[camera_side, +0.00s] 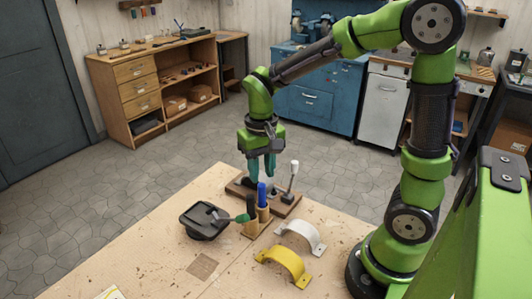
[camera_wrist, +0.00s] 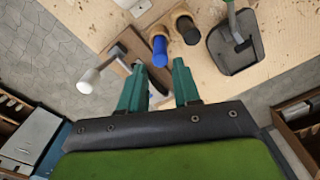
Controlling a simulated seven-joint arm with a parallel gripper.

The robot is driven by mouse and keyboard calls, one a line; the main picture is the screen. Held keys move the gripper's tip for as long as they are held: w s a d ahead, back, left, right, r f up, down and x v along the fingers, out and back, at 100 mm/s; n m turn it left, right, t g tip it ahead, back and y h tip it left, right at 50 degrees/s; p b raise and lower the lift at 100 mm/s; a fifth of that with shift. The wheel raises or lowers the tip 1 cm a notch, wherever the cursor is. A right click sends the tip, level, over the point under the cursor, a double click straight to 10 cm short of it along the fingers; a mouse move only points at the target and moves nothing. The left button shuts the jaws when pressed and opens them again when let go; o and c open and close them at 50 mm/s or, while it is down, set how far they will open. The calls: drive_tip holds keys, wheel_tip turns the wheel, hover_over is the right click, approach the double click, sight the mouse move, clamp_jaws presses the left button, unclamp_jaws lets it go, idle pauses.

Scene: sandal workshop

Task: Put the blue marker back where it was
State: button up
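The blue marker (camera_side: 262,194) stands upright in a tan cup (camera_side: 263,213) on the table. In the wrist view the marker (camera_wrist: 160,50) shows just beyond my fingertips, roughly in line with the gap between them. My gripper (camera_side: 263,178) points down over a wooden board, behind the marker in the side view. Its two teal fingers are spread, with a clear gap between the tips (camera_wrist: 159,64) in the wrist view. I see nothing clamped between them. Whether the fingertips touch anything on the board is hard to tell.
A second tan cup (camera_side: 250,228) stands beside the marker's cup. A black dustpan (camera_side: 204,222) with a green-handled brush (camera_side: 240,218) lies left of it. The wooden board (camera_side: 283,208) carries a white-knobbed lever (camera_side: 292,178). White (camera_side: 300,233) and yellow (camera_side: 283,262) arches sit nearer.

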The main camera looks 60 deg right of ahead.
wheel_tip(320, 180, up, 5)
drive_tip(key=shift+f, duration=0.15)
drive_tip(key=s+a+r+t+y, duration=0.1)
drive_tip(key=s+a+r+t, duration=0.1)
drive_tip(key=s+t, duration=0.1)
drive_tip(key=s+a+r+n+t+y, duration=0.1)
drive_tip(key=s+a+r+t, duration=0.1)
drive_tip(key=s, duration=0.4)
drive_tip(key=shift+r+t, duration=0.7)
drive_tip(key=shift+t, duration=0.4)
